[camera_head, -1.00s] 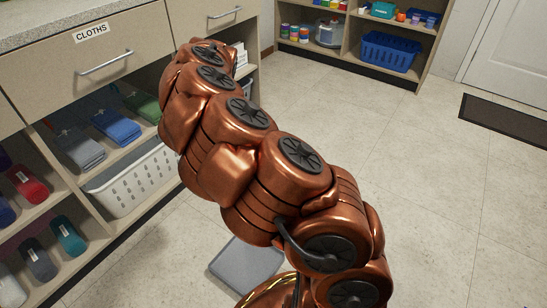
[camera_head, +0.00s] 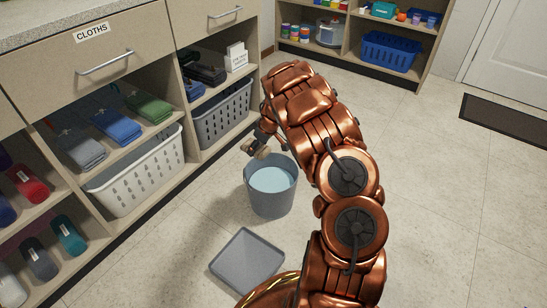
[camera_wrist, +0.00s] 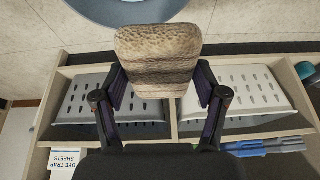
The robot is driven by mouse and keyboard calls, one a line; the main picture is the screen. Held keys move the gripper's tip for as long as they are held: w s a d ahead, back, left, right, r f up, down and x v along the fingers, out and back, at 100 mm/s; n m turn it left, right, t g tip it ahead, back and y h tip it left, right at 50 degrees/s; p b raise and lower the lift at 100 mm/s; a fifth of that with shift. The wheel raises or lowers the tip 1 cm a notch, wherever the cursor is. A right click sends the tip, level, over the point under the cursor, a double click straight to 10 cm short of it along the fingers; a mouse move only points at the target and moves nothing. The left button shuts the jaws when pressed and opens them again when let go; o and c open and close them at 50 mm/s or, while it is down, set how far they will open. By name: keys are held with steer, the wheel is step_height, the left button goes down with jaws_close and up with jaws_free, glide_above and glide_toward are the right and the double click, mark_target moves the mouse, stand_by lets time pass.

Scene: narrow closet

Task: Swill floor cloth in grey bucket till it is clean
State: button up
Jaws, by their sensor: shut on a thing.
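The floor cloth (camera_wrist: 158,50) is a folded, tan-brown bundle with dark mottled bands that look like dirt. My gripper (camera_wrist: 159,78) is shut on it, with one finger on each side. In the head view the cloth (camera_head: 262,153) shows small at the far left rim of the grey bucket (camera_head: 270,203). It looks outside the water, but I cannot tell whether it touches the rim. The bucket stands upright on the floor and holds pale blue water (camera_head: 272,180). Part of the bucket (camera_wrist: 130,10) also shows at the top of the wrist view.
A grey square tray (camera_head: 246,262) lies on the floor in front of the bucket. Shelves to the left hold a white basket (camera_head: 140,172), a grey basket (camera_head: 223,112) and folded cloths (camera_head: 115,125). Open floor lies to the right, with a dark mat (camera_head: 505,120) farther off.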

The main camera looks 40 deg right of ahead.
steer(key=s+d+f, duration=0.2)
steer(key=d+f, duration=0.3)
steer(key=f, duration=0.2)
steer(key=shift+s+d+f, duration=0.15)
steer(key=shift+d, duration=0.2)
steer(key=shift+r+p, duration=0.2)
steer(key=shift+p, duration=0.9)
step_height(320, 180, down, 16)
steer(key=b, duration=0.5)
steer(key=shift+f, duration=0.15)
stand_by(1.0)
steer(key=shift+r+p, duration=1.55)
steer(key=shift+r, duration=1.45)
steer(key=shift+r, duration=0.15)
step_height(320, 180, up, 8)
steer(key=p, duration=0.7)
steer(key=shift+r, duration=0.15)
